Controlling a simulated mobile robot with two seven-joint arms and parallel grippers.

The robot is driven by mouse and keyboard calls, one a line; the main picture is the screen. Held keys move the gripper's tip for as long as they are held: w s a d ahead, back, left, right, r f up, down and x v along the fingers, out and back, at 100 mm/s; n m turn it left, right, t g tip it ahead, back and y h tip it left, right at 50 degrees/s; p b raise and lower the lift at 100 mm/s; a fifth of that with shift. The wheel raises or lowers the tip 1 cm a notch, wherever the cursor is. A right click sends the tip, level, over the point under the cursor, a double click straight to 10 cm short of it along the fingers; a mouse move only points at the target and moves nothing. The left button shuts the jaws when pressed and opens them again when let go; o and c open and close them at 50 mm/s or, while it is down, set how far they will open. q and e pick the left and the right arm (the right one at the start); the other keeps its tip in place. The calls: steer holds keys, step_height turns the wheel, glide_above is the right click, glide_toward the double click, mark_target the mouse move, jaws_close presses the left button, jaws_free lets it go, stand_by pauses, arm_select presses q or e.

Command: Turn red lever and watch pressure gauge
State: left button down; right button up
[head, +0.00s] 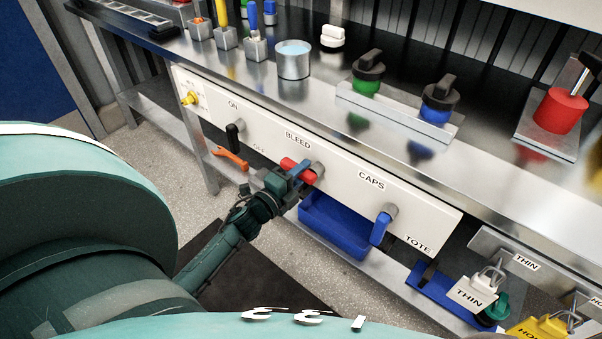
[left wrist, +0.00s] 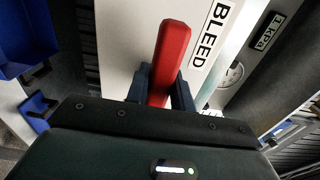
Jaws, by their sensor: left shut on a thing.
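The red lever (head: 306,173) sits on the white panel (head: 345,190) under the BLEED label (head: 298,141). My left gripper (head: 288,180) is at the lever, shut on it. In the left wrist view the red lever (left wrist: 172,48) stands between the two dark fingers of the left gripper (left wrist: 160,86), its upper part clear of them. A round pale dial (left wrist: 233,74) shows partly beside the BLEED label there, near a "1 kPa" plate (left wrist: 266,31); its reading is too small to tell. My right gripper is out of view.
A blue bin (head: 345,226) sits below. The metal bench (head: 300,95) above holds a cup (head: 293,61) and green and blue capped items.

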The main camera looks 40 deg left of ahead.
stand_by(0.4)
arm_select(q)
steer(key=c, duration=1.2)
jaws_free()
steer(key=s+a, duration=0.1)
steer(key=s, duration=1.2)
steer(key=shift+s, duration=0.1)
